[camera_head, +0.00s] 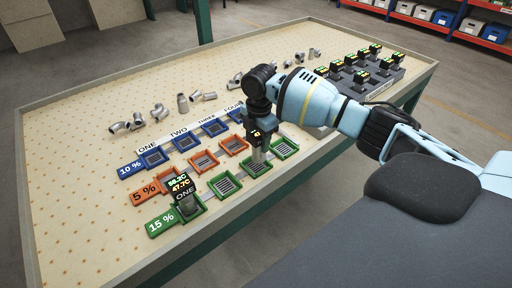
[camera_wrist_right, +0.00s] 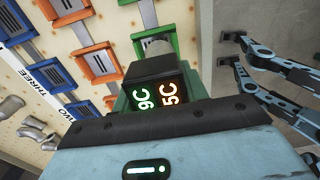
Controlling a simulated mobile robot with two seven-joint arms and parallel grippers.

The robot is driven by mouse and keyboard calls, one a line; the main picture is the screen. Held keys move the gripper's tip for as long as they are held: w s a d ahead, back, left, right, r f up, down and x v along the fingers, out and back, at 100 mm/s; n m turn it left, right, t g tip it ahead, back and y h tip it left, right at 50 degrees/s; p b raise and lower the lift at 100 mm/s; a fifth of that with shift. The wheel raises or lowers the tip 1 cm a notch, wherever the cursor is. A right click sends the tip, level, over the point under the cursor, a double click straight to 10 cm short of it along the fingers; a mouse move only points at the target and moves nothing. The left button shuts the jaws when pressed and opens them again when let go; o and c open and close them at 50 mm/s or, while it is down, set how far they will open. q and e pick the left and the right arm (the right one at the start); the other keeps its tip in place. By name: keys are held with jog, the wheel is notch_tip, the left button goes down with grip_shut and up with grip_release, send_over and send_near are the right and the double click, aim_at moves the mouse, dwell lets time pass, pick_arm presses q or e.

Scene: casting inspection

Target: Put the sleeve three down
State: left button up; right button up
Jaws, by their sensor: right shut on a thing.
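My right gripper (camera_head: 258,117) points down over the green tray row and is shut on sleeve three. Sleeve three is a dark block with a small lit display (camera_head: 257,136) and a grey metal cylinder (camera_head: 260,154) below it. Its display also shows close up in the right wrist view (camera_wrist_right: 157,96). The cylinder's lower end is over or in the third green tray (camera_head: 249,171); I cannot tell whether it touches the bottom. The wrist view shows this green tray (camera_wrist_right: 137,37) around the cylinder.
A sleeve with display ONE (camera_head: 185,190) stands in the first green tray. The second (camera_head: 225,186) and fourth (camera_head: 290,146) green trays look empty. Orange (camera_head: 204,161) and blue (camera_head: 153,157) trays lie behind. Loose pipe fittings (camera_head: 160,112) and a grey rack of sleeves (camera_head: 372,88) are farther back.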

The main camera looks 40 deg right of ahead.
aim_at(256, 151)
jog(key=shift+w+a, duration=0.25)
notch_tip(256, 151, down, 4)
jog(key=shift+r, duration=0.25)
jog(key=shift+s+a+f, duration=0.1)
jog(key=shift+s+f, duration=0.1)
jog(key=shift+f, duration=0.5)
jog(key=shift+c, duration=0.6)
jog(key=o, duration=1)
jog(key=shift+f, duration=0.15)
jog(key=o, duration=0.4)
jog(key=shift+w, duration=0.2)
jog(key=shift+c, duration=0.2)
